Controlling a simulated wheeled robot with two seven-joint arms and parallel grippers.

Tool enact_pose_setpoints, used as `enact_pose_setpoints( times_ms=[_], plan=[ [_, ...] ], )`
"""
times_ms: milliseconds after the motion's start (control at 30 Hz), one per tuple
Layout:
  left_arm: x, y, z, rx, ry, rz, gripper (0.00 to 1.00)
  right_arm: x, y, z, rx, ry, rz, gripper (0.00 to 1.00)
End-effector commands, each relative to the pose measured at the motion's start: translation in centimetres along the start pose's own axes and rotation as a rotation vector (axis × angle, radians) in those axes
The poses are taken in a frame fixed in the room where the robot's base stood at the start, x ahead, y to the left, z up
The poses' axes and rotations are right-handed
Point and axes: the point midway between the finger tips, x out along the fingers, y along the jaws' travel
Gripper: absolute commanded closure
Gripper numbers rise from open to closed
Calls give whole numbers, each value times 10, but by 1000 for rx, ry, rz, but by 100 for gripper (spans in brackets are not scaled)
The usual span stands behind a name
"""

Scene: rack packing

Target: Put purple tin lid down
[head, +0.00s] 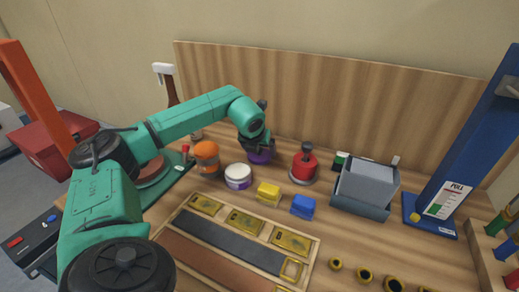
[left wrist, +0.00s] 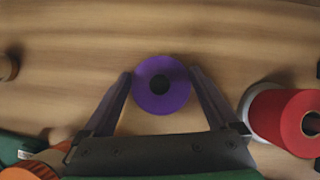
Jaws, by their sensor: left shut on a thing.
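The purple tin lid (head: 262,156) is round with a dark centre, and it shows in the left wrist view (left wrist: 162,105) between my fingertips. My left gripper (head: 259,146) is shut on it, with one finger at each side, as the left wrist view (left wrist: 162,78) shows. The lid is low over the back of the wooden table, near the back panel. I cannot tell whether it touches the table. The gripper partly hides it in the head view. My right gripper is not in view.
A red round piece with a dark knob (head: 304,164) stands right of the lid. A white and purple jar (head: 238,176) and an orange jar (head: 206,156) stand to the left and front. Yellow (head: 268,193) and blue (head: 303,206) blocks lie in front. A grey bin (head: 367,186) stands farther right.

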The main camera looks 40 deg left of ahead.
Motion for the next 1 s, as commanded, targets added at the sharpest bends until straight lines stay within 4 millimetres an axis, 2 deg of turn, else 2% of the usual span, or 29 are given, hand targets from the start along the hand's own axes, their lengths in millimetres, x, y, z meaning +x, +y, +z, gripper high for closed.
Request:
enact_pose_setpoints(
  times_ms=[167, 200, 433, 500, 567, 667, 900, 1000],
  plan=[
    [3, 0, -2, 0, 0, 0, 59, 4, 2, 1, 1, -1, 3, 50],
    [3, 0, -2, 0, 0, 0, 0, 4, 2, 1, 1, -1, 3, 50],
    [1, 0, -1, 0, 0, 1, 0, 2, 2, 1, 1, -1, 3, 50],
    [-3, 0, 2, 0, 0, 0, 0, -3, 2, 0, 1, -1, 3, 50],
    [-7, 0, 1, 0, -2, -1, 0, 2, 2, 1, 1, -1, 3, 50],
    [-28, 0, 0, 1, -3, 0, 0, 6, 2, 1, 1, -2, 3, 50],
    [-94, 0, 0, 1, -4, 0, 0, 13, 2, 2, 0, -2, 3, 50],
    [-111, 0, 1, 0, -1, 0, 0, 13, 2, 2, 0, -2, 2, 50]
  ],
)
